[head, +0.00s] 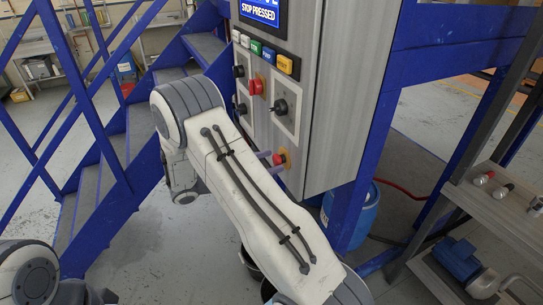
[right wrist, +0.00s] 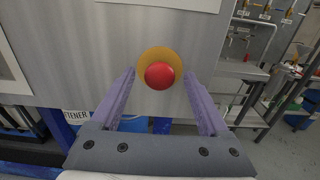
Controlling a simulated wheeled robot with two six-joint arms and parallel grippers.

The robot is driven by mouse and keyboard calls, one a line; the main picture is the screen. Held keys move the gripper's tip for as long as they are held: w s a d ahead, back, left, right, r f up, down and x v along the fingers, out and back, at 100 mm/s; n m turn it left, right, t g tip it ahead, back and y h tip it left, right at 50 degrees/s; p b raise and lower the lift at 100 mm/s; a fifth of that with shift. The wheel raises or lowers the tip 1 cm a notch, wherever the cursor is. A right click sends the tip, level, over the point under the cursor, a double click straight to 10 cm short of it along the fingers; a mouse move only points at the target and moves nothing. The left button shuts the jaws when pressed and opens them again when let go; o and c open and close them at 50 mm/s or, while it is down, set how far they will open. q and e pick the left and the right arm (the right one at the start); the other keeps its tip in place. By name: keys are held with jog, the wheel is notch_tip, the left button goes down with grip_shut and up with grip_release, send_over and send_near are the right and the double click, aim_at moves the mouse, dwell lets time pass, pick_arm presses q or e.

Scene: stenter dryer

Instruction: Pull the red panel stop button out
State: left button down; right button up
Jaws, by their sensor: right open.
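A red mushroom button (head: 279,158) on a yellow base sits low on the grey control panel. In the right wrist view this red button (right wrist: 159,75) faces me, with its yellow ring behind it. My right gripper (head: 269,161) is open, its two pale purple fingers pointing at the panel close to this button. In the right wrist view the right gripper (right wrist: 160,77) has one finger on each side of the button, with nothing held; I cannot tell how deep the tips reach. A second red button (head: 256,87) sits higher on the panel. My left gripper is out of view.
The panel display (head: 262,10) reads "STOP PRESSED". A row of coloured buttons (head: 262,51) and several black knobs, one at the right (head: 280,106), are near. Blue stairs (head: 105,155) stand left, a blue drum (head: 362,212) below, and a shelf (head: 480,215) right.

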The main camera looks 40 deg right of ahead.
jog(key=shift+s+d, duration=0.15)
jog(key=shift+d, duration=0.5)
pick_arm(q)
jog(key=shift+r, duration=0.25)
pick_arm(e)
grip_shut()
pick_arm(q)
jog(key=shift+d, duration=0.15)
pick_arm(e)
jog(key=shift+v, duration=0.8)
grip_release()
jog(key=shift+a, duration=0.2)
